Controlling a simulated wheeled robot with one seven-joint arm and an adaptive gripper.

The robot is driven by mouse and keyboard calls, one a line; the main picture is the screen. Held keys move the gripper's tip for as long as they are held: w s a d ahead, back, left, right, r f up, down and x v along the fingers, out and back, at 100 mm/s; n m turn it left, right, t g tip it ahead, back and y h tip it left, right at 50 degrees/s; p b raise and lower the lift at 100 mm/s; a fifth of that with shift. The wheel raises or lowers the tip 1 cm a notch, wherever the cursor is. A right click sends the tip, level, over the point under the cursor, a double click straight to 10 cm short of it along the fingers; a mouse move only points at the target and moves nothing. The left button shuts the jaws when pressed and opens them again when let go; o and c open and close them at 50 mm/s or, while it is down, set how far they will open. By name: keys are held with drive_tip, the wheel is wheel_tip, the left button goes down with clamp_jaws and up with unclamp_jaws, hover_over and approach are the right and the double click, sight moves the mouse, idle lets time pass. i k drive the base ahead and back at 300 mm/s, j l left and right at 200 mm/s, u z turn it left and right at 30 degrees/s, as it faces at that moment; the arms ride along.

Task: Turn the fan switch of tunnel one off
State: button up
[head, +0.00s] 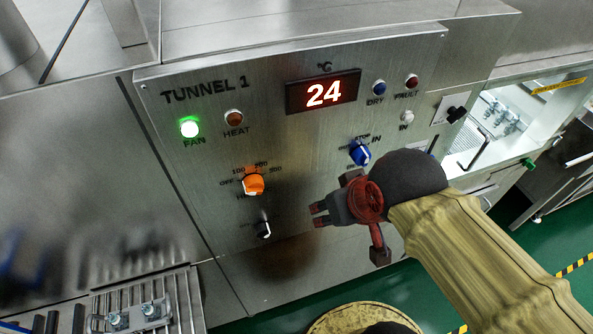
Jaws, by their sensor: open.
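The metal TUNNEL 1 panel (300,160) fills the middle of the head view. The green FAN lamp (190,128) at its upper left is lit. A small black knob (263,230) with a white pointer sits low on the panel, below the orange heat knob (253,185); its label is too dark to read. My gripper (345,232) is open and empty, to the right of the black knob and apart from it. Its arm comes in from the lower right.
A blue knob (359,154) marked STOP and IN sits just above my gripper. The red display (323,92) reads 24. A metal rack (145,310) stands at lower left, and a round yellowish lid (360,318) lies below. The panel's lower middle is clear.

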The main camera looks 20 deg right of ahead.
sight(262, 230)
drive_tip(key=k+l, duration=0.2)
drive_tip(key=k, duration=0.3)
drive_tip(key=k+l, duration=0.2)
drive_tip(key=k, duration=0.3)
drive_tip(key=u, duration=0.05)
